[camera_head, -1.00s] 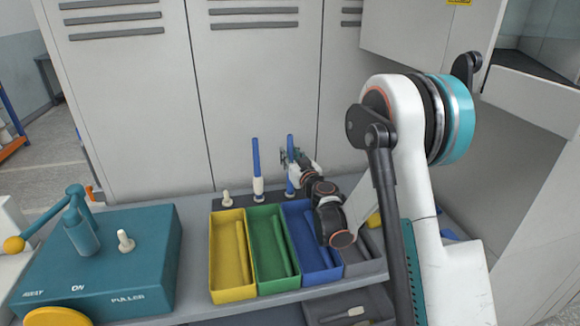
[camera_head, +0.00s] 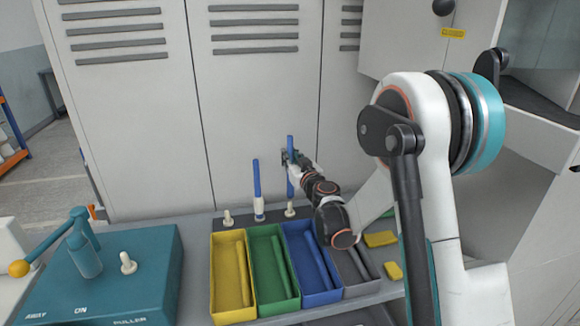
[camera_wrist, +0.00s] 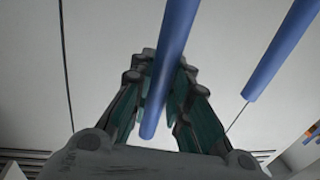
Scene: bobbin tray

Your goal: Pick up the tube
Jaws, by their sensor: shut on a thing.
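A blue tube (camera_head: 290,184) stands roughly upright in my gripper (camera_head: 289,158), whose fingers are closed around it. Its lower end is just above a short white peg (camera_head: 290,209) on the dark strip behind the bins. In the wrist view the held tube (camera_wrist: 168,50) passes between the fingers of my gripper (camera_wrist: 158,95). A second blue tube (camera_head: 257,178) stands on a white peg to the left; it also shows in the wrist view (camera_wrist: 283,50), apart from the fingers.
Yellow (camera_head: 214,262), green (camera_head: 252,262), blue (camera_head: 287,250) and grey bins, with long pieces inside, stand in front. A bare white peg (camera_head: 228,217) is at left. A teal puller box (camera_head: 150,280) stands further left. Grey lockers (camera_head: 150,120) rise close behind.

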